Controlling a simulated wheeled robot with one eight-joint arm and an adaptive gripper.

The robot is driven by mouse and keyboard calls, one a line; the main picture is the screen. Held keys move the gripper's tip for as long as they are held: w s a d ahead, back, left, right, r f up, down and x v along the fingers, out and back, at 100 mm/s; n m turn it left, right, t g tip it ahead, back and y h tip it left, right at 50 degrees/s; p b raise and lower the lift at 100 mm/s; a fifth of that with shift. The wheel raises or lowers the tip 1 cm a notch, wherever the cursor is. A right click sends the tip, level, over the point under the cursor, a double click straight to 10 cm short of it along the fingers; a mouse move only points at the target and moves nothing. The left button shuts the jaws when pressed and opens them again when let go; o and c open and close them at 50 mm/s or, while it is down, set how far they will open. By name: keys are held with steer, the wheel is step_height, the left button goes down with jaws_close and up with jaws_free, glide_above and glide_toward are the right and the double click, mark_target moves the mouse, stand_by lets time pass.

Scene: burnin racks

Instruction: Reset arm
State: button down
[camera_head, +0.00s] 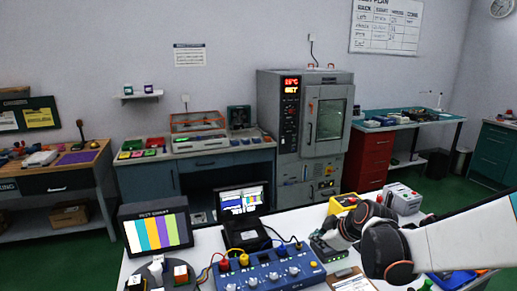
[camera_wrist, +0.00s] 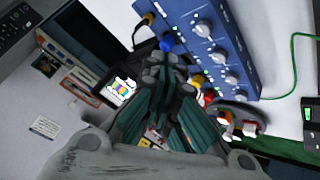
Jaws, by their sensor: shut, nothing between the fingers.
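My arm reaches in from the right in the head view, over the white bench (camera_head: 205,240). My gripper (camera_wrist: 168,62) fills the middle of the wrist view. Its fingers are shut with nothing between them. In the head view the gripper end is near a small dark device on the bench, and its fingertips are hard to make out there. A blue panel (camera_head: 268,270) with knobs and coloured plugs is left of it, and the panel also shows in the wrist view (camera_wrist: 228,62).
A colour-bar monitor (camera_head: 157,232) and a black open case (camera_head: 243,232) stand on the bench. A yellow device (camera_head: 342,204) and a grey box (camera_head: 402,198) are behind my arm. A tall grey oven (camera_head: 283,130) stands at the back wall. Green floor (camera_head: 75,255) is clear at left.

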steer(key=s+r+m+h, duration=0.1)
steer(key=s+r+m, duration=0.3)
steer(key=s, duration=0.9)
steer(key=s+d+r+m+h, duration=0.1)
steer(key=s+m, duration=0.6)
steer(key=s, duration=0.7)
step_height(320, 180, up, 3)
steer(key=shift+d+f+m+h, duration=0.1)
steer(key=shift+d+m+h, duration=0.15)
steer(key=shift+h, duration=0.55)
steer(key=shift+s, duration=0.1)
stand_by(2.9)
